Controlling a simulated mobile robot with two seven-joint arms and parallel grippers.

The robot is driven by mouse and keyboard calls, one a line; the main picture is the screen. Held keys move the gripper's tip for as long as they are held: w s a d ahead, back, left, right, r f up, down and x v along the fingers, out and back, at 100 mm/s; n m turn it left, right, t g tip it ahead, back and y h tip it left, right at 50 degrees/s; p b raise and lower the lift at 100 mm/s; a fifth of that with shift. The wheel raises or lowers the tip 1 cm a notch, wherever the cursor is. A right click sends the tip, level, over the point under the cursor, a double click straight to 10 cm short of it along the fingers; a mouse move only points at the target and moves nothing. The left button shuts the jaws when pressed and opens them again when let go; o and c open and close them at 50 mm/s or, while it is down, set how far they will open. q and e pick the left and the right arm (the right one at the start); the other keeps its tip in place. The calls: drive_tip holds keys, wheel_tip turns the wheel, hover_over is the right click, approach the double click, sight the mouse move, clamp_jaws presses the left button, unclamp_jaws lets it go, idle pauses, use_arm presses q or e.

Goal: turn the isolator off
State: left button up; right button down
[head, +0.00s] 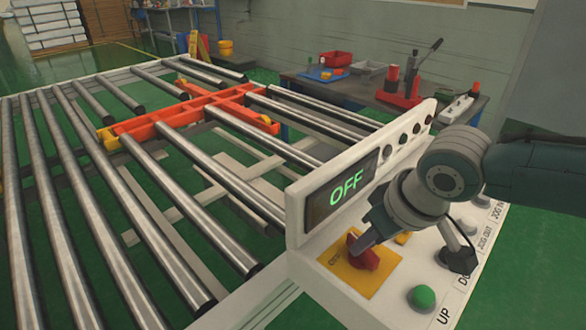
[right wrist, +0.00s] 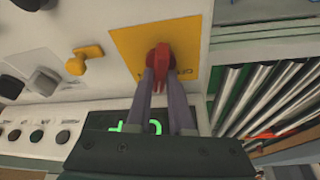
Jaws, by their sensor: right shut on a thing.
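The isolator (head: 364,252) is a red rotary handle on a yellow plate (head: 384,284) on the white control panel. The display (head: 345,191) above it reads OFF in green. My right gripper (head: 362,244) comes down from the right and is shut on the red handle. In the right wrist view the two grey fingers (right wrist: 159,75) sit on either side of the red handle (right wrist: 159,57), and the display shows partly behind the gripper. My left gripper is not in view.
A green button (head: 423,297), a joystick (head: 458,256) and a small yellow switch (right wrist: 84,60) are on the same panel. A roller conveyor (head: 170,245) with an orange frame (head: 190,112) lies to the left. A workbench (head: 350,92) with trays and a red press stands behind.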

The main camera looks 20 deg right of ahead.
drive_tip(key=shift+d+f+n+y+b, duration=0.1)
drive_tip(key=shift+n+y+b, duration=0.2)
drive_tip(key=shift+n, duration=0.6)
drive_tip(key=n+y+b, duration=0.1)
drive_tip(key=n, duration=0.1)
drive_tip(key=shift+f+n+b, duration=0.1)
drive_tip(key=shift+n+b, duration=0.3)
drive_tip(key=n+g+b, duration=0.1)
drive_tip(key=n+b, duration=0.1)
drive_tip(key=n+y+b, duration=0.1)
drive_tip(key=n+b, duration=0.2)
drive_tip(key=shift+w+d+g+y, duration=0.15)
drive_tip(key=shift+g+y, duration=0.15)
drive_tip(key=shift+g, duration=0.1)
drive_tip(key=shift+n+g+b, duration=0.5)
drive_tip(key=shift+n+b, duration=0.55)
drive_tip(key=shift+n, duration=0.25)
drive_tip(key=shift+r, duration=0.2)
drive_tip(key=c, duration=0.8)
unclamp_jaws()
